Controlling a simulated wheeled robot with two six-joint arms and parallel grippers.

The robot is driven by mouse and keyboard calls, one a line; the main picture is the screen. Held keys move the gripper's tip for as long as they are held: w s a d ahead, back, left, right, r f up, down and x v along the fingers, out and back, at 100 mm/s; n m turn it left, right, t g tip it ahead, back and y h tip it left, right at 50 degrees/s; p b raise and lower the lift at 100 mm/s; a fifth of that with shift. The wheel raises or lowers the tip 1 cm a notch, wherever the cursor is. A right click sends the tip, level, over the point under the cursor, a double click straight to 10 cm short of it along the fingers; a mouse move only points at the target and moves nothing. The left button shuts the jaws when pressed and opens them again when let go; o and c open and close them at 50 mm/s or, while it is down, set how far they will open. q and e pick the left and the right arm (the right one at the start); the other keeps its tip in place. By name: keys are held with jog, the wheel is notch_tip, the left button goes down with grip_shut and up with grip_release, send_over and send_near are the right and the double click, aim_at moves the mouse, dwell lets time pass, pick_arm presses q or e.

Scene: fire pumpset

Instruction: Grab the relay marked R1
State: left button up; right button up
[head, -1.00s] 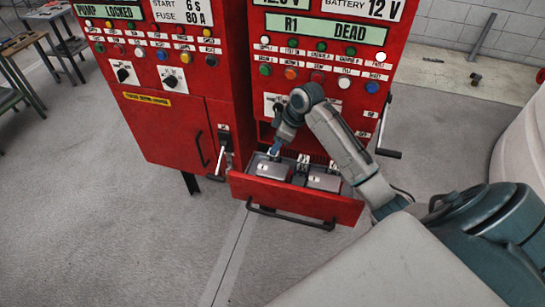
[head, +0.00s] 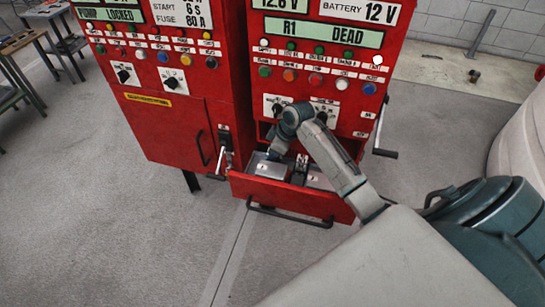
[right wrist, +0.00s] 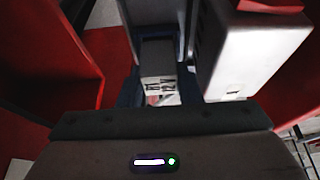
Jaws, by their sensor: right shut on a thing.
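The open red drawer (head: 335,209) of the right cabinet holds grey boxes and relay-like parts. My right gripper (head: 272,156) reaches down into the drawer's back left part. In the right wrist view my gripper (right wrist: 160,92) is shut on a small grey block (right wrist: 158,58), seen between its dark fingers. White labels with dark marks show at the block's lower end, but I cannot read them, so I cannot tell whether it is R1. A dark part with light tops (head: 300,168) stands in the middle of the drawer. My left gripper is out of view.
A pale grey box (right wrist: 245,50) stands close on the right of the held block, and a red wall (right wrist: 50,55) is on the left. The drawer handle (head: 290,217) juts out in front. The cabinet display (head: 320,29) reads "R1 DEAD". Open floor lies in front.

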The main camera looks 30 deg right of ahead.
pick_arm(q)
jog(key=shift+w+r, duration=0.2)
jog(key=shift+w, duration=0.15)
pick_arm(e)
jog(key=shift+r, duration=0.15)
